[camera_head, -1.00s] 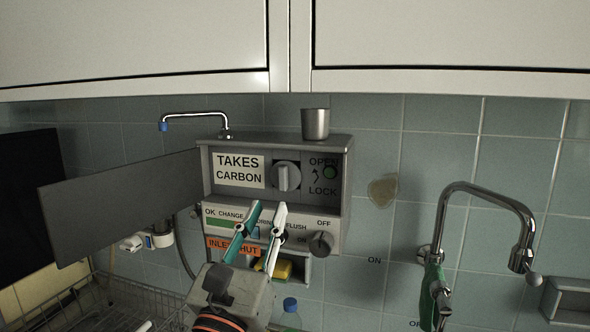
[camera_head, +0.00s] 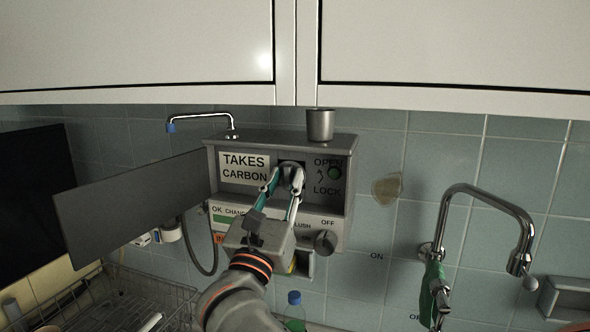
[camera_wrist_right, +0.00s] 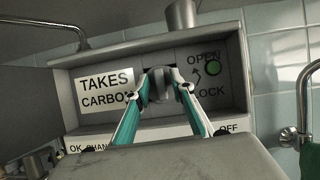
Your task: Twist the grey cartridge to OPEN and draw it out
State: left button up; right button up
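The grey cartridge (camera_head: 291,172) sits in the dark square recess of the wall unit (camera_head: 241,201), right of the TAKES CARBON label. Its round end also shows in the wrist view (camera_wrist_right: 159,84), partly hidden by my fingers. My right gripper (camera_head: 284,184) reaches up from below. Its white-tipped, green-sided fingers stand apart, one on each side of the cartridge end; in the wrist view the right gripper (camera_wrist_right: 161,85) frames it. I cannot tell whether the fingertips touch it. OPEN and LOCK markings (camera_head: 327,175) with a green round spot are to its right. My left gripper is not in view.
A dark grey door panel (camera_head: 128,206) stands swung open left of the unit. A metal cup (camera_head: 320,124) stands on top of the unit. A dial (camera_head: 325,242) is below right. A tap (camera_head: 485,200) is at right and a wire rack (camera_head: 120,296) at lower left.

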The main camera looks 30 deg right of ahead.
jog(key=shift+d, duration=0.1)
grip_shut()
jog(key=shift+n+t+y+p, duration=0.3)
jog(key=shift+n+p, duration=0.25)
jog(key=shift+n, duration=0.05)
jog(key=shift+n, duration=0.3)
jog(key=shift+n+t+y, duration=0.5)
jog(key=shift+n+y, duration=0.2)
jog(key=shift+n, duration=0.2)
jog(key=shift+f+n, duration=0.1)
jog(key=shift+n, duration=0.3)
jog(key=shift+n+t+y, duration=0.4)
jog(key=shift+n+y, duration=0.5)
jog(key=shift+n, duration=0.5)
